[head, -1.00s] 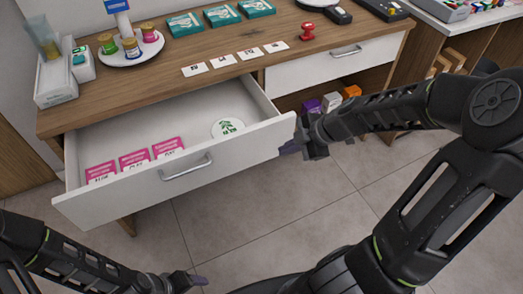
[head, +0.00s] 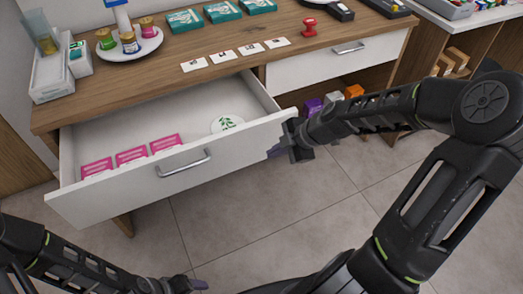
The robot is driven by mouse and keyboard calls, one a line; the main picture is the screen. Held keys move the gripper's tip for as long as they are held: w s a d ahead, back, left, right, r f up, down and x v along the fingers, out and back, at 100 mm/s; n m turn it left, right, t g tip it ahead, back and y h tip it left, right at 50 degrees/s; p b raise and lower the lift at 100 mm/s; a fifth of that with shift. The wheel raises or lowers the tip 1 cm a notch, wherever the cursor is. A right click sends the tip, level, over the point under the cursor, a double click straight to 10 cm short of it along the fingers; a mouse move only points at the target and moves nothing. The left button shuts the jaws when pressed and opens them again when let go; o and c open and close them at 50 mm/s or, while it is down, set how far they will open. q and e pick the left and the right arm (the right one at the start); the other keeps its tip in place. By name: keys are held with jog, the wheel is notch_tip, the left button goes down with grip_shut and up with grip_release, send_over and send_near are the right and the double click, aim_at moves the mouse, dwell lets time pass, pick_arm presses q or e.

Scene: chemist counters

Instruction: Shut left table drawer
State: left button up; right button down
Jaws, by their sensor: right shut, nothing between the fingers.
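The left table drawer (head: 130,192) is pulled open, with a white front and a metal handle (head: 185,174). Inside lie pink boxes (head: 132,156) and a round white item with a green leaf print (head: 227,124). My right gripper (head: 276,152) is shut, its fingertips at the right end of the drawer front; I cannot tell whether they touch it. My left gripper (head: 198,285) is low in the picture, away from the drawer, and its jaws are too small to judge.
The wooden tabletop (head: 150,85) holds teal boxes, a plate of small jars, white cards and a red stamp (head: 309,27). The right drawer (head: 325,66) is shut. Purple and orange boxes (head: 354,91) stand on a shelf below it. Tiled floor in front is clear.

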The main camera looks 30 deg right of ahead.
aim_at(253, 151)
jog(key=w+f, duration=0.1)
jog(key=w, duration=0.1)
jog(key=w+a+f, duration=0.1)
jog(key=w+f, duration=0.1)
jog(key=w, duration=0.1)
jog(key=shift+w+a, duration=0.2)
jog(key=shift+w, duration=0.15)
pick_arm(q)
jog(key=shift+f, duration=0.5)
jog(key=shift+f+b, duration=0.1)
jog(key=shift+b, duration=0.2)
pick_arm(e)
jog(key=shift+w, duration=0.15)
